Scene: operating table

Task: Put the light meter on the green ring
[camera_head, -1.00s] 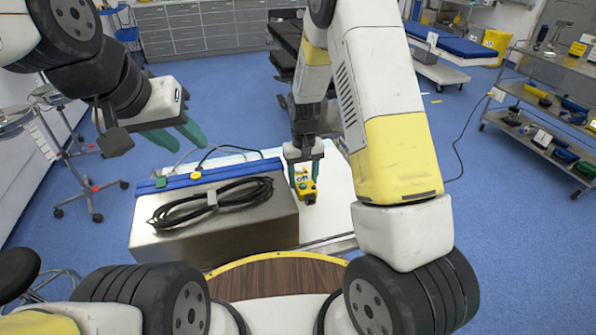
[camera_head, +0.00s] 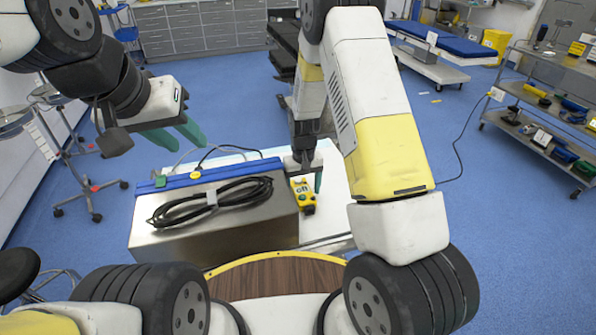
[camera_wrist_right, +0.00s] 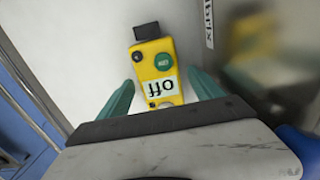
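A yellow device (camera_head: 304,197) with a green round button and an "off" label, probably the light meter, appears to lie on the white tabletop (camera_head: 334,195), right of the metal box. It also shows in the right wrist view (camera_wrist_right: 156,68). My right gripper (camera_head: 305,186) is open above it; the fingers (camera_wrist_right: 163,88) stand either side of the device, with gaps between. I cannot make out a separate green ring.
The metal box (camera_head: 225,232) carries a coiled black cable (camera_head: 215,200) and a blue strip (camera_head: 222,172), close left of my right gripper. A brown board with a yellow rim (camera_head: 280,278) is in front. Shelves (camera_head: 560,100) stand far right.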

